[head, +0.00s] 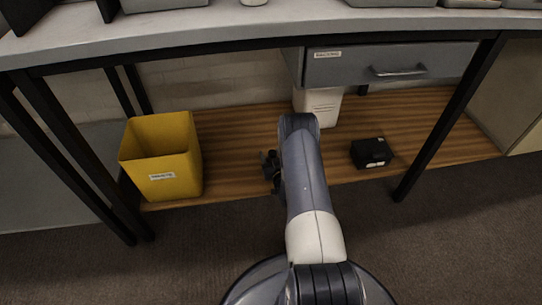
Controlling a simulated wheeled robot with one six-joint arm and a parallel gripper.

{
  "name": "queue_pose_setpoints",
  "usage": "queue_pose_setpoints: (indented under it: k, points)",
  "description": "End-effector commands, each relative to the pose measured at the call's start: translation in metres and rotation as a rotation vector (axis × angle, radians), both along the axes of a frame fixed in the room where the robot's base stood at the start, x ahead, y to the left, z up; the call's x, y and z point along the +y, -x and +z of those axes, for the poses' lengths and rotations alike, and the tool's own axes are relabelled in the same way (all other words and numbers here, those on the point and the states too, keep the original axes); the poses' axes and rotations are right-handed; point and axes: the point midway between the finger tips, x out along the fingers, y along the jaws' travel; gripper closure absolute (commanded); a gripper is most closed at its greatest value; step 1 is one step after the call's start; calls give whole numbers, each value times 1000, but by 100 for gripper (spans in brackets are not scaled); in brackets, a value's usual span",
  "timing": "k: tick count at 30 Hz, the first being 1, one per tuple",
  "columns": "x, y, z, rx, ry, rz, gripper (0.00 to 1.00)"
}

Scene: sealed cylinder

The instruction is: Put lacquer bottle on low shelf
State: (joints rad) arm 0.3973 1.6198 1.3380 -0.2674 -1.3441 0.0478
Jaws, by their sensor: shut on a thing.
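The low shelf (235,135) is a wood-grain board under the grey worktop. My arm reaches over its front edge, near the middle. My gripper (270,168) shows only as a small dark part at the left of the arm's far end. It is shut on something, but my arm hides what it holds. I cannot make out a lacquer bottle for certain. I also cannot tell whether the held thing touches the shelf.
A yellow open bin (161,157) stands on the shelf's left part. A small black box (371,153) lies right of my arm. A white container (321,106) stands behind the arm, below a grey drawer (395,68). Black table legs (447,120) flank the shelf. Bare board shows between bin and arm.

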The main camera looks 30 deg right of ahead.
Motion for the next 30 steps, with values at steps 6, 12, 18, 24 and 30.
queue_pose_setpoints:
  k: [6, 12, 18, 24, 30]
  points:
    - [0, 0, -1, 0, 0, 0, 32]
    - [0, 0, -1, 0, 0, 0, 25]
    - [0, 0, 2, 0, 0, 0, 25]
    - [3, 28, 5, 6, -3, -1, 25]
    - [9, 73, 7, 6, -3, -2, 25]
